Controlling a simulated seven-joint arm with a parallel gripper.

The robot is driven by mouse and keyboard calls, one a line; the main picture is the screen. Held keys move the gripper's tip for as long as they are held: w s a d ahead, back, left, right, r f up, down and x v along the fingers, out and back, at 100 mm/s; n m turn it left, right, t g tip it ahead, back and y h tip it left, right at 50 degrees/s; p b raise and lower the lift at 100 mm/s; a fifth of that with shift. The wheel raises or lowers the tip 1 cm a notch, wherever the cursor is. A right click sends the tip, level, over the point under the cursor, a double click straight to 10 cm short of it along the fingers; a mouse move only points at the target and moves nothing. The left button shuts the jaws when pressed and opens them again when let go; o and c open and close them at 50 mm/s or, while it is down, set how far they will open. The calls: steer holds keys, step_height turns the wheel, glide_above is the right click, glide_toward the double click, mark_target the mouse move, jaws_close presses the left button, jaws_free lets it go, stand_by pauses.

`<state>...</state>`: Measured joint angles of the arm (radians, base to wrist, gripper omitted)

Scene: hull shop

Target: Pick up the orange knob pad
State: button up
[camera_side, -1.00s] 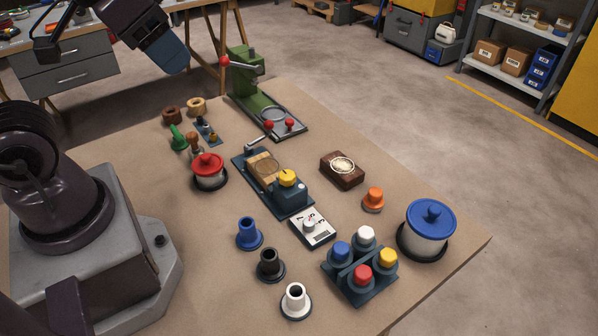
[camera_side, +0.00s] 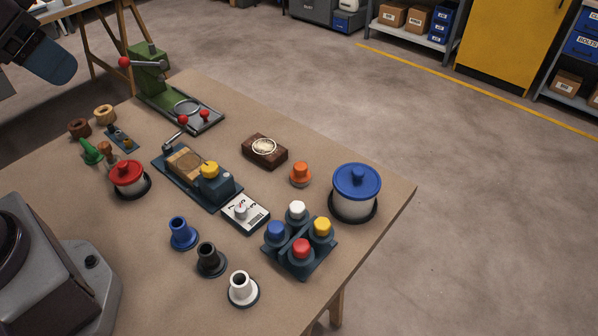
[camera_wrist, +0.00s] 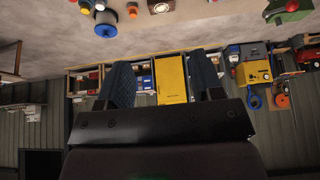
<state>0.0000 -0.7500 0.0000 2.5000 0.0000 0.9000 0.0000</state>
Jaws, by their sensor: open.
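The orange knob pad (camera_side: 300,174) stands upright on the brown bench top, right of centre in the side view, between the dark brown block and the blue-lidded pot. It also shows small at the top edge of the wrist view (camera_wrist: 132,11). My gripper (camera_side: 58,68) is high at the upper left of the side view, partly cut off by the frame edge and far from the knob. In the wrist view its two dark blue fingers (camera_wrist: 162,68) are spread wide with nothing between them.
The blue-lidded pot (camera_side: 355,192) is right beside the knob. A brown block (camera_side: 264,151) lies to its left. A tray with several coloured knobs (camera_side: 299,245) is in front. A green lever press (camera_side: 165,90) stands at the back left. Bare bench lies around the knob.

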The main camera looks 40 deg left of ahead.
steer(key=shift+o, duration=0.8)
steer(key=m+g+y, duration=0.3)
steer(key=m+g, duration=0.1)
steer(key=m, duration=1.9)
glide_toward(301, 167)
steer(key=x, duration=0.6)
steer(key=shift+w, duration=0.45)
steer(key=x, duration=0.5)
steer(key=shift+s+f, duration=0.1)
steer(key=shift+s, duration=0.3)
steer(key=c, duration=1)
